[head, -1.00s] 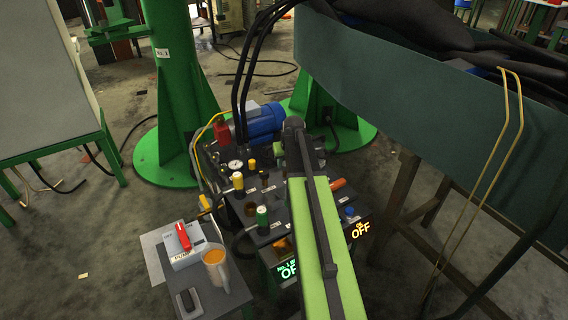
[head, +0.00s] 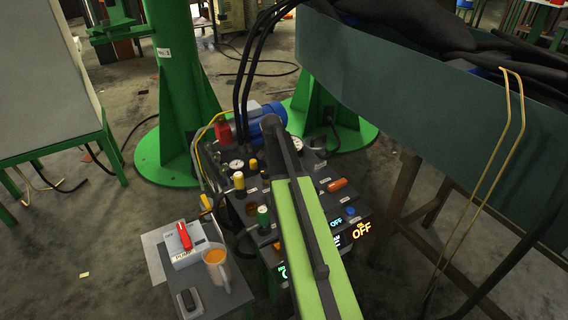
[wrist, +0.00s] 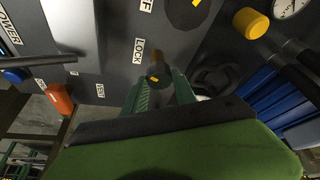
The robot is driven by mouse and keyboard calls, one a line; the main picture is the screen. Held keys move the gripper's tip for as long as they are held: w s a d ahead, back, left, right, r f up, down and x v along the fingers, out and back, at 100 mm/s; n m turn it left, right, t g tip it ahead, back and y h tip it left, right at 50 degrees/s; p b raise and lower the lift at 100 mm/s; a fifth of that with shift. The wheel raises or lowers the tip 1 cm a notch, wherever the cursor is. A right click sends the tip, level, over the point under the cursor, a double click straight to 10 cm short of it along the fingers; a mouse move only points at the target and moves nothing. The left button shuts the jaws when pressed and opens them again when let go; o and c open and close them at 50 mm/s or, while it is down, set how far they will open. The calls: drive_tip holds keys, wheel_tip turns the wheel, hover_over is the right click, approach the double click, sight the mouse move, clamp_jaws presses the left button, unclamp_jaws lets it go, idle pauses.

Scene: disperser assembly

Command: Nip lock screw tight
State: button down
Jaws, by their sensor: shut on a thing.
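In the head view my own arm hides the gripper and the screw; the panel shows around the arm.
An orange handle (wrist: 58,98) and a blue knob (wrist: 15,75) lie left of the screw; a yellow knob (wrist: 250,22) and a gauge (wrist: 290,8) lie right. A blue motor (head: 262,118) stands behind. A side table holds a mug (head: 215,262) and a red-levered box (head: 186,247).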

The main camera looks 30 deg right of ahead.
drive_tip(key=shift+a+m, duration=0.15)
drive_tip(key=shift+m, duration=0.25)
drive_tip(key=c, duration=1)
unclamp_jaws()
drive_tip(key=p+v, duration=1.6)
drive_tip(key=v, duration=0.1)
drive_tip(key=shift+w+r, duration=0.2)
